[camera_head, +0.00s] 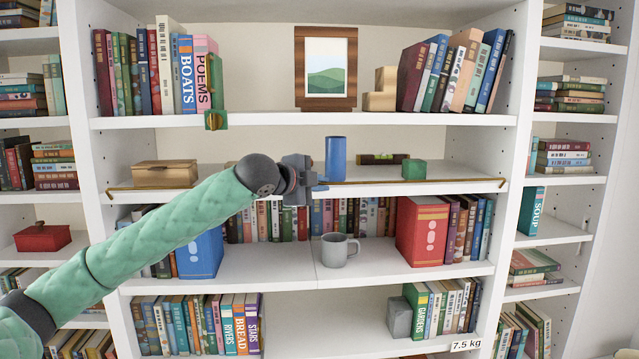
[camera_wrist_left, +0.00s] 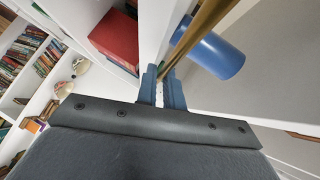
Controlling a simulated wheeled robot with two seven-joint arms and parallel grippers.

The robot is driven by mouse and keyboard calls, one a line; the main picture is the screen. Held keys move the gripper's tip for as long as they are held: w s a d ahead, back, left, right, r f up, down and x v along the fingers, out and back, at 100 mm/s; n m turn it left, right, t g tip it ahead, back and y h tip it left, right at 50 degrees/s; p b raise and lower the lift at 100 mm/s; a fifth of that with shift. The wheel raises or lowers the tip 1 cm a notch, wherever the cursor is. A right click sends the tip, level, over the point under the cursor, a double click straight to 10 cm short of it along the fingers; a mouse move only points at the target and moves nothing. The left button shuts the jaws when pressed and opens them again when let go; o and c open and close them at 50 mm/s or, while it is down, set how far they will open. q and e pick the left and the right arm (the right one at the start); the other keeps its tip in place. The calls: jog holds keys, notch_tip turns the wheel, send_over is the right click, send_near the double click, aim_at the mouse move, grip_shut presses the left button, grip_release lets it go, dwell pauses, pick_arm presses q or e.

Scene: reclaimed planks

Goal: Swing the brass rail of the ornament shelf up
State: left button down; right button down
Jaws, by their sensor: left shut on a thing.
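The brass rail (camera_head: 430,181) runs level along the front edge of the ornament shelf (camera_head: 230,181), low against the board, with an end at each side. My left gripper (camera_head: 319,183) is shut on the rail near its middle and hides a short stretch of it. In the left wrist view the rail (camera_wrist_left: 203,28) runs down between the blue fingers (camera_wrist_left: 161,90). A blue cylinder (camera_head: 336,158) stands on the shelf just behind the gripper; it also shows in the wrist view (camera_wrist_left: 217,56). My right gripper is out of view.
A wooden box (camera_head: 164,174), a dark tube with a green vial (camera_head: 381,158) and a green cube (camera_head: 414,169) sit on the ornament shelf. A grey mug (camera_head: 339,250) stands below. A brass-and-green catch (camera_head: 214,118) is on the upper shelf's edge.

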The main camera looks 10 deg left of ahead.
pick_arm(q)
jog(key=c, duration=1.5)
grip_release()
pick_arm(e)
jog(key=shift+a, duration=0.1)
